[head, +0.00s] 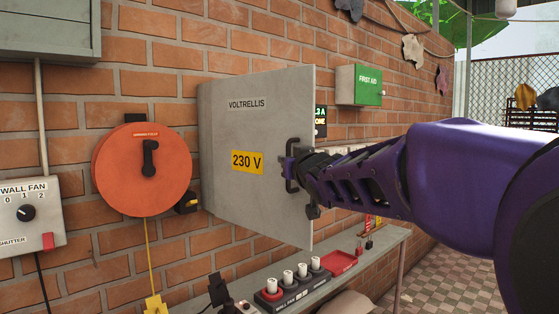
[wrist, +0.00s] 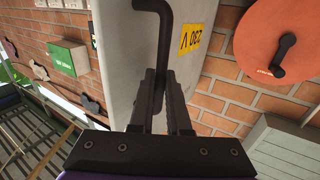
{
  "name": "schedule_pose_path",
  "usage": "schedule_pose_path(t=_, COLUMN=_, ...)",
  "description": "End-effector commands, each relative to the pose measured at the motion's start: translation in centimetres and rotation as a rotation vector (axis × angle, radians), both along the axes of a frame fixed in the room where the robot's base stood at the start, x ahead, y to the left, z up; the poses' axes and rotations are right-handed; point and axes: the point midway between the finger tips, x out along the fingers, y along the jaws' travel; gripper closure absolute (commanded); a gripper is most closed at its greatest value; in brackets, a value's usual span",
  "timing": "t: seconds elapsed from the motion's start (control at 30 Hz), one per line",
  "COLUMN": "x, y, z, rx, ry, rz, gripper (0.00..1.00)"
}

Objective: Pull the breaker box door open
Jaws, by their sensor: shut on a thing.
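The grey breaker box door (head: 270,130) carries a "VOLTRELLIS" label and a yellow "230 V" label (head: 247,162). Its right edge stands out from the wall towards the camera, so the door is at least partly open, with the left edge at the box. The inside of the box is hidden behind it. My gripper (head: 290,173) is at the black bar handle near the door's right edge. In the wrist view, the fingers (wrist: 162,90) are shut on one end of the handle (wrist: 157,25), in front of the grey door (wrist: 118,40).

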Motion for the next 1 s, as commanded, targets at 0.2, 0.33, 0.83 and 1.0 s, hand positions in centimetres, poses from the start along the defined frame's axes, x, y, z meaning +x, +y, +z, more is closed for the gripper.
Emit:
schedule_pose_path(t=0.2, x=0.01, y=0.19, z=0.2, rx=0.001, ry=-0.005, rz=0.003, gripper=1.0)
schedule_pose_path(t=0.33, x=0.02, y=0.19, z=0.21, rx=0.0, ry=-0.005, rz=0.003, gripper=1.0)
schedule_pose_path(t=0.83, x=0.04, y=0.09, z=0.12, rx=0.0, ry=-0.003, rz=0.001, gripper=0.73)
schedule_pose_path(t=1.0, x=0.04, y=0.07, z=0.06, rx=0.0, ry=-0.002, rz=0.0, gripper=0.73)
